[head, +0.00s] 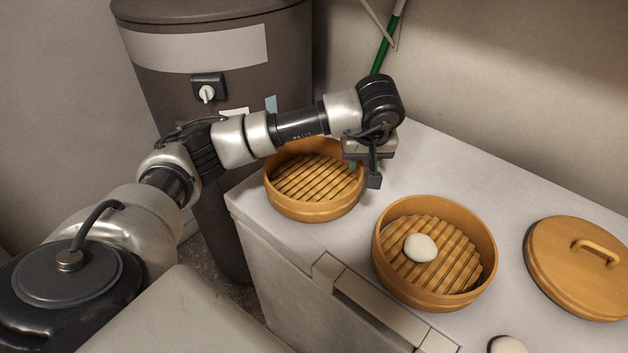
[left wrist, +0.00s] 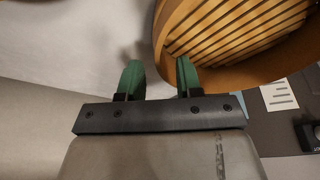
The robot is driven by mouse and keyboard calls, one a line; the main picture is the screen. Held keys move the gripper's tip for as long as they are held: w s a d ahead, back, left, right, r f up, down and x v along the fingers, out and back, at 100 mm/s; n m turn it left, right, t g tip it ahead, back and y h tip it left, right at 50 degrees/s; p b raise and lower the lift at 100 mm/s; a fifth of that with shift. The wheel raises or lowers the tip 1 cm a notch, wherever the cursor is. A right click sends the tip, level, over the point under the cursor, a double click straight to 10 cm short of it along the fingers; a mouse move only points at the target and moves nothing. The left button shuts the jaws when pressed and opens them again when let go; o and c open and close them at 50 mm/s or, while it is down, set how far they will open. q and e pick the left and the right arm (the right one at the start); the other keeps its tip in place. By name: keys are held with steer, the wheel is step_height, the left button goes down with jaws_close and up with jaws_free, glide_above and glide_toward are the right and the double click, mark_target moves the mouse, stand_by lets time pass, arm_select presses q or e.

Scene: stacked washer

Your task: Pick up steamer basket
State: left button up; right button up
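An empty round bamboo steamer basket (head: 312,208) with a slatted floor sits on the left of the white top, partly hidden by my left arm. My left gripper (head: 364,172) points down at this basket's right side. In the left wrist view its two green fingers (left wrist: 159,78) are apart with nothing shut between them. One finger overlaps the edge of the basket wall (left wrist: 163,38); I cannot tell whether they touch. A second steamer basket (head: 385,275) stands to the right with a white bun (head: 420,248) inside. My right gripper is not in view.
A bamboo lid (head: 560,285) with a handle lies at the right. Another white bun (head: 508,345) is at the bottom edge. A dark cylindrical bin (head: 150,70) stands behind my left arm. The white top (head: 490,190) is clear toward the wall.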

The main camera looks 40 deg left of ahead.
mark_target(360, 170)
arm_select(q)
steer(key=p+x, duration=0.1)
steer(key=x, duration=0.3)
steer(key=shift+w+f, duration=0.15)
steer(key=shift+w, duration=0.1)
steer(key=shift+w+a+f, duration=0.15)
steer(key=shift+f, duration=0.3)
jaws_close()
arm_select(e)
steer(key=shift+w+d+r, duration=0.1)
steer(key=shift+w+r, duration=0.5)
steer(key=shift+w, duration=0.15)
